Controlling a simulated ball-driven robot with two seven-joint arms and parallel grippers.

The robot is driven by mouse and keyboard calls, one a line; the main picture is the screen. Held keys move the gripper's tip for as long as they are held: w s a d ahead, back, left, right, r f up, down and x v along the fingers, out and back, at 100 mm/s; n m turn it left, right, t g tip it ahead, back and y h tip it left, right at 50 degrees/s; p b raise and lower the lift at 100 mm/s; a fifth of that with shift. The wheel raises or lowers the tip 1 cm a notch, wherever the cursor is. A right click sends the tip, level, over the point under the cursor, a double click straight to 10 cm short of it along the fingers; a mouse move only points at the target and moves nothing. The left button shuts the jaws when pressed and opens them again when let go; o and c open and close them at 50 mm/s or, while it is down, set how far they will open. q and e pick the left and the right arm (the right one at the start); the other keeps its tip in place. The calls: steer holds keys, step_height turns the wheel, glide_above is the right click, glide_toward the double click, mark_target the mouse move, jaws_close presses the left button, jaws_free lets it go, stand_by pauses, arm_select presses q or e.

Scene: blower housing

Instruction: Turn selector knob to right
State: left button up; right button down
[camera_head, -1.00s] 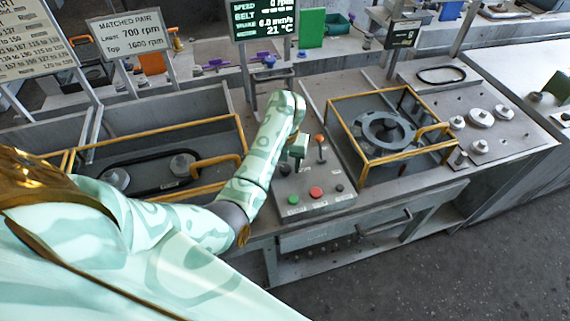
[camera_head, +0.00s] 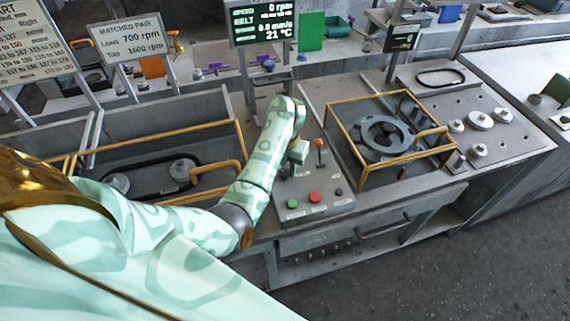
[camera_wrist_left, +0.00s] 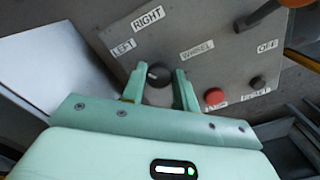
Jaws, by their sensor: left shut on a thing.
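The selector knob (camera_wrist_left: 158,74) is a dark round knob on the grey control panel (camera_wrist_left: 225,70), with a small pale mark on its upper left. The LEFT label (camera_wrist_left: 122,48) and RIGHT label (camera_wrist_left: 148,18) are printed beyond it. My left gripper (camera_wrist_left: 160,72) has one pale green finger on each side of the knob and is shut on it. In the head view my left gripper (camera_head: 298,152) reaches down over the panel's left part and hides most of the knob. My right gripper is in neither view.
A green button (camera_head: 292,203), a red button (camera_head: 314,197) and an orange-tipped lever (camera_head: 319,144) are close by on the panel. A yellow-framed guard (camera_head: 362,176) stands right of the panel, another yellow guard (camera_head: 215,166) left of it.

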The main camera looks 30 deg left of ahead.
mark_target(286, 171)
arm_select(q)
steer(key=m+p, duration=0.3)
steer(key=m, duration=0.2)
steer(key=shift+d+r, duration=0.15)
steer(key=shift+s+m+p, duration=0.1)
steer(key=shift+m+p, duration=0.95)
steer(key=shift+m, duration=1.35)
steer(key=o, duration=1)
step_height(286, 171, up, 16)
steer(key=p, duration=0.5)
steer(key=shift+p, duration=0.3)
